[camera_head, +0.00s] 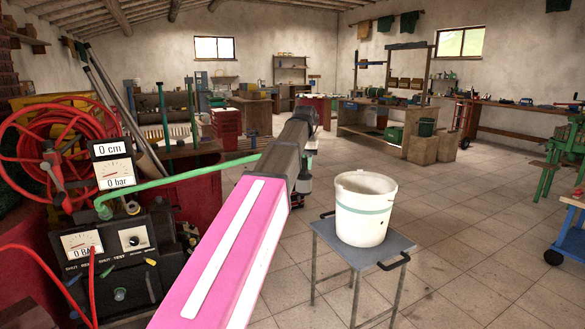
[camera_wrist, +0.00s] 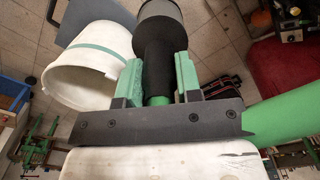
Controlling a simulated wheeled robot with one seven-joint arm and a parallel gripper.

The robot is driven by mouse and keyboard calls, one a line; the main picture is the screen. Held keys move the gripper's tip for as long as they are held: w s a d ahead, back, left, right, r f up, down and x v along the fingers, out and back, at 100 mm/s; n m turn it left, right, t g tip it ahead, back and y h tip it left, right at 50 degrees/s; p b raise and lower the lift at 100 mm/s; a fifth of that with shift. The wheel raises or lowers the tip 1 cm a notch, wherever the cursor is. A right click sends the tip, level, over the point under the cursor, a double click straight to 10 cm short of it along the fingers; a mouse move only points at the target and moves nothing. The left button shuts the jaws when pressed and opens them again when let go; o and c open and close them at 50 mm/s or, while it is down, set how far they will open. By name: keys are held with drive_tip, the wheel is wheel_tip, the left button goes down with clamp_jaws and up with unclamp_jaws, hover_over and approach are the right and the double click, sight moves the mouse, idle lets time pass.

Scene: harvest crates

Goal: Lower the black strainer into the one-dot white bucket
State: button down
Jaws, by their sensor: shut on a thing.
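The black strainer (camera_wrist: 160,22) shows in the wrist view as a dark cylinder with a grey end face and a narrower black neck. My gripper (camera_wrist: 158,66) is shut on this neck between two green-padded fingers. A white bucket (camera_head: 364,222) with a pale green band stands upright on a small grey table. It also shows in the wrist view (camera_wrist: 82,78), left of the strainer. The strainer is beside the bucket's mouth, not over it. In the head view my arm hides most of the gripper and strainer. I cannot make out a dot on the bucket.
The small grey table (camera_head: 392,246) has a black handle at its front right. A green hose (camera_head: 180,178) runs from the gauge machine (camera_head: 125,255) towards my gripper. A red hose reel (camera_head: 60,150) stands at left. Open tiled floor lies to the right.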

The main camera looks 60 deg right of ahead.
drive_tip(key=s+d, duration=0.9)
drive_tip(key=d, duration=0.5)
drive_tip(key=s+d+r, duration=0.1)
drive_tip(key=s+d, duration=0.7)
drive_tip(key=d, duration=0.6)
drive_tip(key=shift+s+r, duration=0.2)
drive_tip(key=shift+s, duration=0.2)
wheel_tip(320, 180, down, 26)
drive_tip(key=shift+r, duration=0.2)
idle(4.6)
